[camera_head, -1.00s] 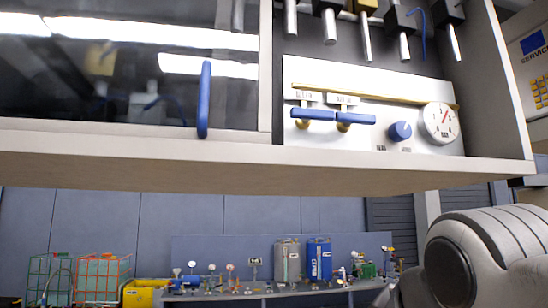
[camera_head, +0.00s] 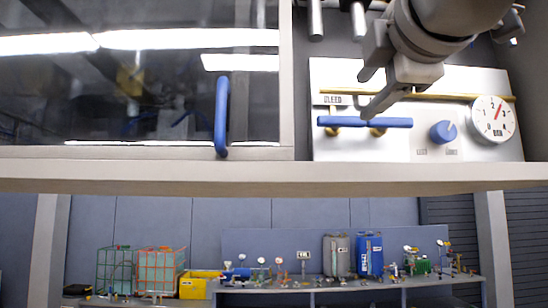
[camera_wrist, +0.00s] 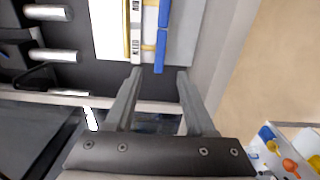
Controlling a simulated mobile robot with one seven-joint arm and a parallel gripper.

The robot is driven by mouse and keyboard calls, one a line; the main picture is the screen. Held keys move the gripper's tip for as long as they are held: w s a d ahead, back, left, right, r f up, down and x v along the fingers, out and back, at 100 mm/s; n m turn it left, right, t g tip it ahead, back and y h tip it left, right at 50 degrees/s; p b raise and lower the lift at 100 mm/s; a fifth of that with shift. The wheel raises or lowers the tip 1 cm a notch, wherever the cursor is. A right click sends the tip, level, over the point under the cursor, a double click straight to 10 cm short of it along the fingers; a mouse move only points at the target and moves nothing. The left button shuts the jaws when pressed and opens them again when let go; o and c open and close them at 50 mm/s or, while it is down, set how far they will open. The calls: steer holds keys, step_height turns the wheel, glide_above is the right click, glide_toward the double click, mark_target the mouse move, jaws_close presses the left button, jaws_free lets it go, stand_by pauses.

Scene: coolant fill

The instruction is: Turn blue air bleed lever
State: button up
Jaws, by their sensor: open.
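Two blue levers on brass stems lie level, nearly end to end, on the white panel (camera_head: 480,80). The left one, below a label reading BLEED, is the bleed lever (camera_head: 335,121); the other blue lever (camera_head: 395,123) is right of it. My gripper (camera_head: 368,94) is open and empty in front of the panel, partly covering the right-hand label. In the wrist view the bleed lever (camera_wrist: 161,50) has its free end in line between my open fingertips (camera_wrist: 160,70). I cannot tell whether anything touches.
A blue knob (camera_head: 443,132) and a round gauge (camera_head: 493,119) sit right of the levers. Metal pipe ends (camera_head: 358,20) hang above. A blue door handle (camera_head: 221,116) stands on the glass door at left. The cabinet's bottom ledge (camera_head: 270,176) runs below the panel.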

mark_target(344, 120)
steer(key=w+p, duration=0.3)
steer(key=w, duration=1)
steer(key=shift+w, duration=0.4)
steer(key=shift+c, duration=0.2)
jaws_close()
